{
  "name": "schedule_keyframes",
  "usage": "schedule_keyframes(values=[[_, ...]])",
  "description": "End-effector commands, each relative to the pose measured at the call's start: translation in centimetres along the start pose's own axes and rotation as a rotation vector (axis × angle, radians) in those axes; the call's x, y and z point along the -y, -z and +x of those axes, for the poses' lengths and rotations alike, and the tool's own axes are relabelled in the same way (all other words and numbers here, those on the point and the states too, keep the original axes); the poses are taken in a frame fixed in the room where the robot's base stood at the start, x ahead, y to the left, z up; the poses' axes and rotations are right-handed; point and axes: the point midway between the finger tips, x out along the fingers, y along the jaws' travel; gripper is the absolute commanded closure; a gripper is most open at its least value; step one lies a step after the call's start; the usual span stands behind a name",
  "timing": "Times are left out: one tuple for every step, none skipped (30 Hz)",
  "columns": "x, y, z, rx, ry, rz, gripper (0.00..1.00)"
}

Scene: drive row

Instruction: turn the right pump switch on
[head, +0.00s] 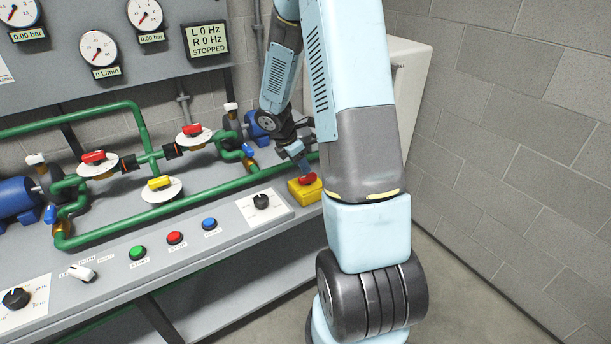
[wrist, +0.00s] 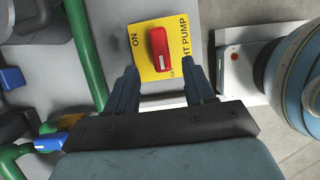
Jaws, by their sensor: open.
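The right pump switch is a red knob (head: 306,179) on a yellow box (head: 303,194) at the right end of the bench. In the wrist view the red knob (wrist: 159,48) stands lengthwise up the picture on the yellow plate (wrist: 143,61). "ON" reads at the plate's left, "PUMP" at its right, and a partly hidden label starting with "O" at its lower edge. A white mark on the knob's lower end points near that label. My gripper (wrist: 162,80) is open and empty, its fingertips just below the knob, left and right of it, apart from it.
Green pipes (head: 165,217) with valves run left of the switch. A black dial on a white plate (head: 283,207) and blue, red and green buttons (head: 174,238) line the bench front. The display (head: 205,39) reads L 0 Hz, R 0 Hz, STOPPED. A block wall (head: 520,130) stands right.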

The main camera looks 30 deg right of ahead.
Motion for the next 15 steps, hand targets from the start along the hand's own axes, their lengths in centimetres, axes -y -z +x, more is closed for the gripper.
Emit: schedule_keyframes(values=[[0.1, 0.1, 1.0, -0.001, 0.003, -0.001, 0.47], [0.1, 0.1, 1.5, -0.002, 0.003, -0.002, 0.47], [0.1, 0.1, 2.1, -0.001, 0.003, -0.001, 0.47], [0.1, 0.1, 2.6, -0.001, 0.002, 0.0, 0.47], [0.1, 0.1, 3.1, -0.001, 0.002, 0.0, 0.47], [0.1, 0.0, 3.7, -0.001, 0.003, -0.001, 0.47], [0.1, 0.1, 4.1, -0.001, 0.003, 0.0, 0.47], [0.1, 0.1, 4.4, -0.001, 0.002, 0.0, 0.47], [0.0, 0.0, 4.9, -0.001, 0.001, -0.001, 0.47], [0.0, 0.0, 5.2, -0.001, 0.001, 0.001, 0.47], [0.0, 0.0, 5.5, -0.001, 0.001, 0.002, 0.47], [0.0, 0.0, 5.8, 0.0, 0.001, 0.001, 0.47], [0.0, 0.0, 6.0, 0.0, 0.001, 0.001, 0.47], [0.0, 0.0, 6.1, 0.0, 0.0, 0.001, 0.47], [0.0, 0.0, 6.3, -0.001, 0.0, 0.002, 0.47]])
